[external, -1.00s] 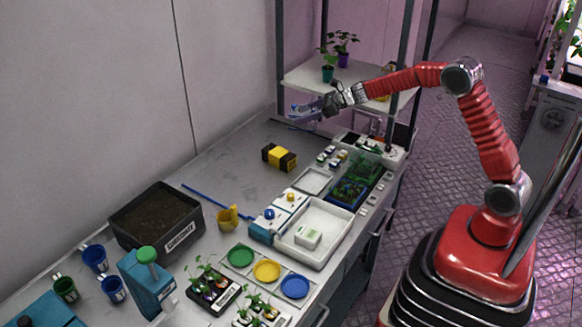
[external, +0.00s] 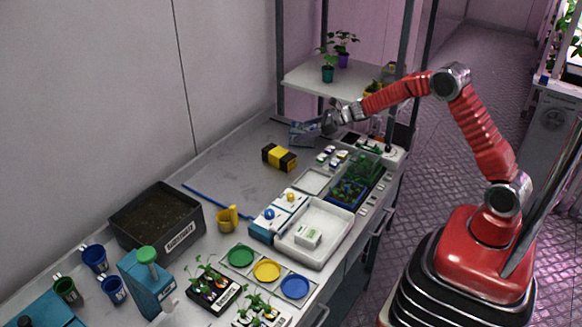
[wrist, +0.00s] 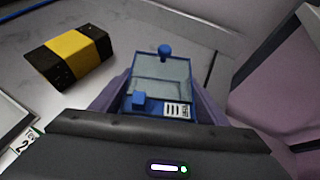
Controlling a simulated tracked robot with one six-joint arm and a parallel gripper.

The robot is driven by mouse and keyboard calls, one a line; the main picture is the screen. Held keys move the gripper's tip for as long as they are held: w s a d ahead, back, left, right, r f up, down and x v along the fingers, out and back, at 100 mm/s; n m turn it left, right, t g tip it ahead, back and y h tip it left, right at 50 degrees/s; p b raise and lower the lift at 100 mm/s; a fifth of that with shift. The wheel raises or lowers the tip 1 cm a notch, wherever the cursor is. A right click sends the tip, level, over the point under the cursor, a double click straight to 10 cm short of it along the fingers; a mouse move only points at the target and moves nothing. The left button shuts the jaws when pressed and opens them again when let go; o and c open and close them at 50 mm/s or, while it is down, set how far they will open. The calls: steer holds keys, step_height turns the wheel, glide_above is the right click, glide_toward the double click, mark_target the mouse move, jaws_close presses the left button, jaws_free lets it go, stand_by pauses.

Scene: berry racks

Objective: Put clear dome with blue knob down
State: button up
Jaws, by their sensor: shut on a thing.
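The clear dome with blue knob (wrist: 160,68) is a see-through box with blue edging and a round blue knob at its far end in the wrist view. A small blue block and a white label with dark marks show at its near end. My gripper (wrist: 160,98) is shut on it, with a purple finger along each side. In the external view the dome (external: 303,133) is low over the far end of the bench, left of my gripper (external: 318,128). I cannot tell whether it touches the bench.
A yellow and black block (external: 279,157) lies on the bench nearby and shows left in the wrist view (wrist: 75,56). A shelf (external: 310,78) with potted plants is above my gripper. Green and blue trays (external: 350,192) stand to the right. Bare bench lies around the block.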

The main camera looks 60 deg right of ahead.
mark_target(309, 129)
steer(key=shift+f, duration=0.1)
steer(key=o, duration=1.1)
steer(key=shift+v, duration=3.8)
